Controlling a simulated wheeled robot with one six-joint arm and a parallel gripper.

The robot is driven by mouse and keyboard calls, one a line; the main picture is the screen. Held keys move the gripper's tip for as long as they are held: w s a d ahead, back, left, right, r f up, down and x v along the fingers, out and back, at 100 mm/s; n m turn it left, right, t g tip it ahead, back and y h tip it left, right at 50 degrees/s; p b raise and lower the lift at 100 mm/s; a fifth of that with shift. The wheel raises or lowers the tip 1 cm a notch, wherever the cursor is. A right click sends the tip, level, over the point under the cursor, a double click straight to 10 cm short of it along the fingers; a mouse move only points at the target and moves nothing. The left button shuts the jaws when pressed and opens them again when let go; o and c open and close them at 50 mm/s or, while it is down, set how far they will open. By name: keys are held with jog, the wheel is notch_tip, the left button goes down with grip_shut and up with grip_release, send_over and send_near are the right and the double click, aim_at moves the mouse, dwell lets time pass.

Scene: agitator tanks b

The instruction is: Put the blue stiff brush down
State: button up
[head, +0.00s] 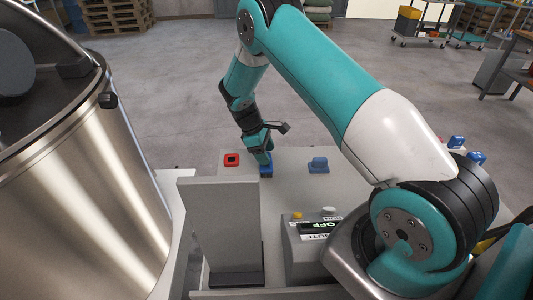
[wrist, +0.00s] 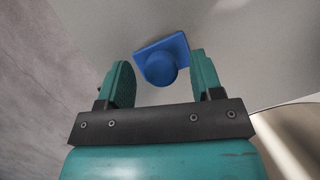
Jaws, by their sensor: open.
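The blue stiff brush (head: 266,171) stands on the grey table top, right below my gripper (head: 263,157). In the wrist view the brush (wrist: 160,66) shows a flat rectangular blue base with a rounded blue grip. My gripper (wrist: 163,76) is open, with one finger on each side of the grip. A gap shows between the grip and the left finger; the right finger is close to it, and I cannot tell if they touch. In the head view the fingers partly hide the brush.
Another blue object (head: 318,166) lies to the right on the table and a red one (head: 232,159) to the left. A grey upright panel (head: 218,230) and a control box (head: 300,255) stand nearer. A large steel tank (head: 85,200) is at left.

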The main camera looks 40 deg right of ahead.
jog(key=a+r+t+y+p, duration=0.1)
jog(key=a+r+p, duration=0.3)
jog(key=r, duration=0.7)
jog(key=a+r+t+y+p, duration=0.1)
jog(key=a+r+p, duration=0.1)
jog(key=a+r, duration=0.75)
jog(key=s+a+r+y, duration=0.1)
jog(key=s+a+r, duration=0.2)
jog(key=s, duration=0.6)
jog(key=s+a+r+t+y, duration=0.1)
jog(key=s+a+r, duration=0.3)
jog(key=s+r, duration=0.4)
jog(key=s+a+r+m+y, duration=0.1)
jog(key=s+a+r+y, duration=0.2)
jog(key=s, duration=0.8)
notch_tip(320, 180, up, 3)
jog(key=shift+a+f, duration=0.2)
jog(key=shift+a, duration=0.15)
jog(key=shift+s+b, duration=0.1)
jog(key=shift+b, duration=0.2)
